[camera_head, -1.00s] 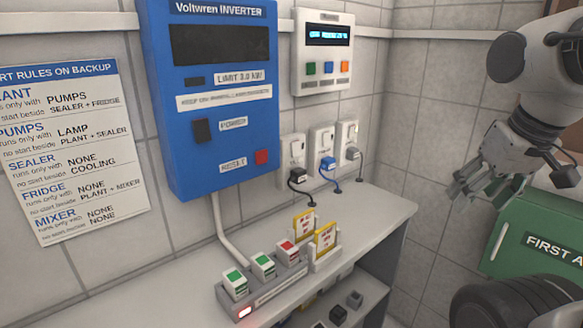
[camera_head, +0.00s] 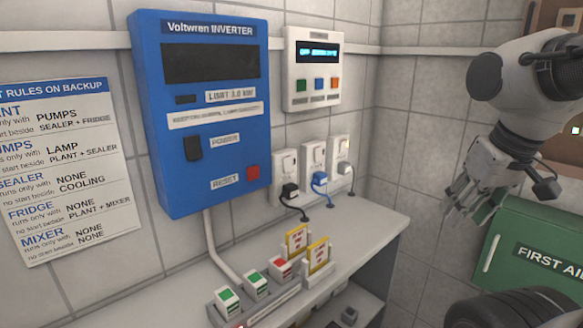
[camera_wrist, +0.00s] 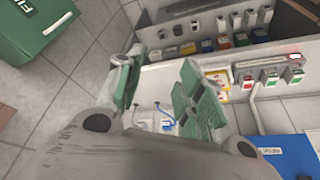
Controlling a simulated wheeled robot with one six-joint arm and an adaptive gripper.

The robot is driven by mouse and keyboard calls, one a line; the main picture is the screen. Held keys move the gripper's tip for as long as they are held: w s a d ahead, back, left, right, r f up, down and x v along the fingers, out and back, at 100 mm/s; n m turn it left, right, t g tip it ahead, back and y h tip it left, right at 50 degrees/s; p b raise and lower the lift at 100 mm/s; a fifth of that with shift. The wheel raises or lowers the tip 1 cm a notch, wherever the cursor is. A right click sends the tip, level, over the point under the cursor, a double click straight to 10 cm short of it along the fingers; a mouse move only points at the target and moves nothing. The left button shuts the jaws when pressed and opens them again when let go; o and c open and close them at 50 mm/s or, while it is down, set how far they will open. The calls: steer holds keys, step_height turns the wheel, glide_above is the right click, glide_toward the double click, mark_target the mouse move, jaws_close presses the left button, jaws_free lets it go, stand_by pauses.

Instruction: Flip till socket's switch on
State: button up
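Three white wall sockets stand in a row above the counter in the head view: the left socket (camera_head: 286,163) with a black plug, the middle socket (camera_head: 314,156) with a blue plug, and the right socket (camera_head: 341,150) with a grey plug. The right one has a small yellowish spot near its top. Their labels and switch positions are too small to read, so I cannot tell which is the till's. My gripper (camera_head: 462,194) is well right of the sockets, apart from them. In the wrist view my gripper (camera_wrist: 158,78) has its fingers spread, with nothing between them.
A blue inverter (camera_head: 200,110) and a white display panel (camera_head: 316,68) hang on the wall. Coloured blocks and yellow cards stand along the counter (camera_head: 372,222). A green first aid box (camera_head: 515,262) is at the right. Open air lies between my gripper and the sockets.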

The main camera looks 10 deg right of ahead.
steer(key=shift+n+g+y, duration=0.4)
steer(key=shift+g, duration=0.5)
steer(key=w+a, duration=0.1)
steer(key=w+a+f, duration=0.1)
steer(key=w, duration=0.1)
steer(key=w+a, duration=0.2)
steer(key=shift+f, duration=0.4)
jaws_close()
steer(key=w+a+r+m+t+y, duration=0.1)
steer(key=w+a+r+m+t, duration=0.1)
steer(key=w+a+m, duration=0.5)
steer(key=w+a+r+m+t+y, duration=0.1)
steer(key=w+a+m+y, duration=0.1)
steer(key=w+a+m, duration=0.6)
steer(key=shift+w+r+m+t+y, duration=0.35)
steer(key=shift+w+m, duration=3.25)
steer(key=shift+m, duration=3.8)
steer(key=shift+a, duration=0.1)
